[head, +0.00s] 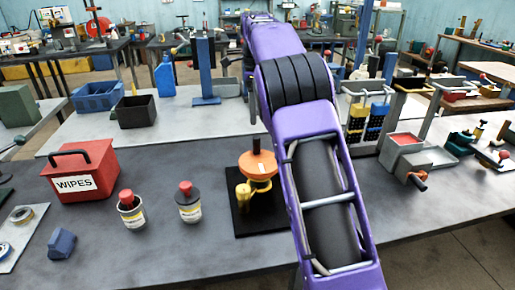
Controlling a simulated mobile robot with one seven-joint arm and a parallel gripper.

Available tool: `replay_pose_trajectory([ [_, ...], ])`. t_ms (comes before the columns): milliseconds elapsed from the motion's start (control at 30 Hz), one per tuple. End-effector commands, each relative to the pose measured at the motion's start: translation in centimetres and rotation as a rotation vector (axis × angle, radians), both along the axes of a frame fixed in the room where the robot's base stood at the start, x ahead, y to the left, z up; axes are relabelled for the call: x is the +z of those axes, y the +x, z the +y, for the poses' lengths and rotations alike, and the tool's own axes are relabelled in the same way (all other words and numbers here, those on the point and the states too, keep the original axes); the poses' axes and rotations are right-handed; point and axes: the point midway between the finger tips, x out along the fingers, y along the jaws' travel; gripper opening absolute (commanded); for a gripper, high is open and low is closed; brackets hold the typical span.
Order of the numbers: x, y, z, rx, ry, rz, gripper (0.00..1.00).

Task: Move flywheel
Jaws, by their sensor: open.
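An orange disc (258,164), which looks like the flywheel, lies nearly flat on a yellow mechanism (243,193). A dark upright knob stands on top of the disc. The mechanism stands on a black base plate (262,220) on the near grey bench, just left of my purple arm. My arm crosses the picture from the lower right up to the top middle and hides part of the plate's right side. My gripper cannot be made out; the far end of the arm is hidden behind its own links.
A red WIPES box (80,172), two red-capped containers (132,212) (188,204) and a blue block (62,244) stand to the left on the near bench (190,250). Grey fixtures (405,155) stand to the right. The bench front between the containers and my arm is clear.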

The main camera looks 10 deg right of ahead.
Motion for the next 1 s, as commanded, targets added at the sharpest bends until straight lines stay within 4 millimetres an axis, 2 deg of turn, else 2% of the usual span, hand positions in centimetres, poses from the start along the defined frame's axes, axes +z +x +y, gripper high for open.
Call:
replay_pose_trajectory([
  [33, -1.5, -0.1, 0.0, 0.001, 0.001, 0.002, 0.6],
  [200, -5.2, -0.1, 0.0, 0.001, 0.001, 0.002, 0.6],
  [500, -10.1, 0.0, 0.1, 0.002, 0.001, 0.0, 0.6],
  [700, -11.3, 0.0, 0.0, 0.001, 0.0, -0.001, 0.6],
  [967, -11.4, 0.0, 0.0, 0.001, 0.0, -0.001, 0.6],
  [1000, -11.4, 0.0, 0.0, 0.001, 0.0, -0.001, 0.55],
])
